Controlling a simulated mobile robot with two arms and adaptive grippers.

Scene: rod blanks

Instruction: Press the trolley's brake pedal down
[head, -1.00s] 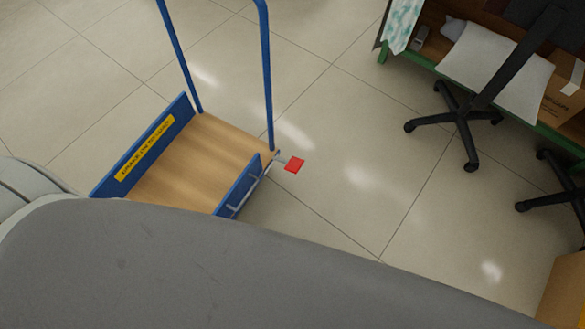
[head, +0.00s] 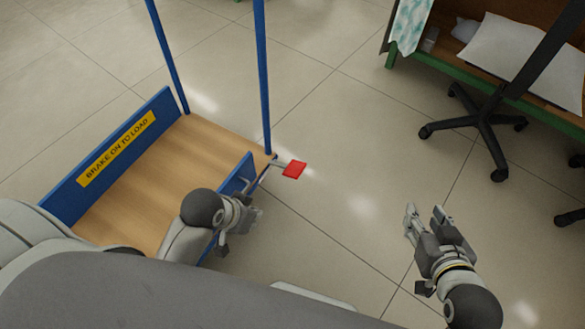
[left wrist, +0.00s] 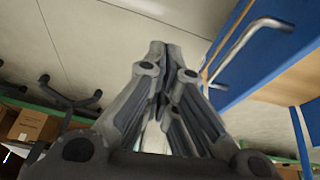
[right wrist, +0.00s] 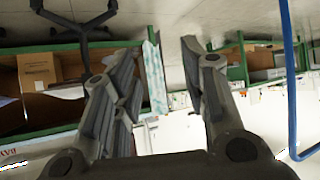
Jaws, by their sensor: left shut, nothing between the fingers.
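The trolley has a wooden deck (head: 165,185), blue side boards and a blue upright handle frame. Its red brake pedal (head: 294,170) sticks out on a short metal arm at the deck's right corner, above the tiled floor. My left gripper (head: 255,217) is beside the trolley's near blue side board, below and left of the pedal, and apart from it. In the left wrist view its fingers (left wrist: 170,55) are together and empty, with the blue board and a metal bar close by. My right gripper (head: 424,212) is open and empty over the floor, right of the pedal.
A yellow label (head: 118,148) marks the trolley's far side board. A black chair base (head: 485,125) and a green-framed workbench (head: 470,72) stand at the upper right. The floor (head: 350,130) around the pedal's right side is clear.

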